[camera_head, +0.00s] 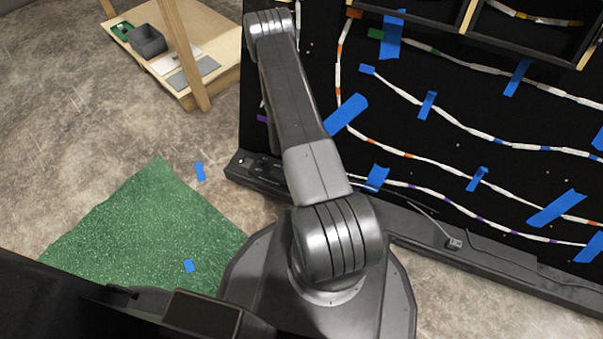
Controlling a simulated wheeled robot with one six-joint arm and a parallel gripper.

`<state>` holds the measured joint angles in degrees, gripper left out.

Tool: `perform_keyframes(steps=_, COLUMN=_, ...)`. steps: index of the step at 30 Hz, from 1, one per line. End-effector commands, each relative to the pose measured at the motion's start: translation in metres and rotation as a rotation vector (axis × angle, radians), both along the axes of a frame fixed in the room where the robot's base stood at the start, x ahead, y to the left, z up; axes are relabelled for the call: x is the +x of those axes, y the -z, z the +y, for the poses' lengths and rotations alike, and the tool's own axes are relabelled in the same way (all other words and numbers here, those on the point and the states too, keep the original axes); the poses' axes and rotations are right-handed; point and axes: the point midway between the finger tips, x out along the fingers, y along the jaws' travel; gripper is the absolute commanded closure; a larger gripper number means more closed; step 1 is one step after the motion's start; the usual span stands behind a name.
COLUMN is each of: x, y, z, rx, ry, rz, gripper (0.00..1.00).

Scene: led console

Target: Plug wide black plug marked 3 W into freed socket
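A small grey-black plug-like piece (454,243) with a thin light cable lies on the dark ledge (420,228) along the foot of the black panel. It is too small to read any marking, so I cannot tell if it is the 3 W plug. A dark block with small light marks (262,169), perhaps a socket strip, sits at the ledge's left end. I cannot make out single sockets or which is free. My arm rises across the middle and bends at the top edge. My gripper is not in view.
The black panel (450,130) carries several wavy LED strips held by blue tape. A dark cable (500,256) runs along the ledge at right. A green mat (150,230) lies on the floor at left. A wooden stand (215,85) holds a grey bin (147,41).

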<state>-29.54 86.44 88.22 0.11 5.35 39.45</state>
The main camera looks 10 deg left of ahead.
Motion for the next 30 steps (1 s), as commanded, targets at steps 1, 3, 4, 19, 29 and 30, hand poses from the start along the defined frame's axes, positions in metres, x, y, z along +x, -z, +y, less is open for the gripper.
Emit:
perform_keyframes(steps=1, x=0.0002, y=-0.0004, z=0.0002, rx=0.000, ry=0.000, rz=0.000, gripper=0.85)
perform_keyframes(steps=3, x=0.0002, y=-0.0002, z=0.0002, rx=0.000, ry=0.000, rz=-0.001, gripper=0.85)
perform_keyframes(steps=4, x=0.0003, y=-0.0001, z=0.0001, rx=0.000, ry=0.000, rz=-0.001, gripper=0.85)
perform_keyframes(steps=19, x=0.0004, y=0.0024, z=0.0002, rx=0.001, ry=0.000, rz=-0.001, gripper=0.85)
perform_keyframes(steps=29, x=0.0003, y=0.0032, z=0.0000, rx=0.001, ry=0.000, rz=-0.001, gripper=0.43)
perform_keyframes(steps=30, x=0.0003, y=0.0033, z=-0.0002, rx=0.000, ry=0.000, rz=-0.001, gripper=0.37)
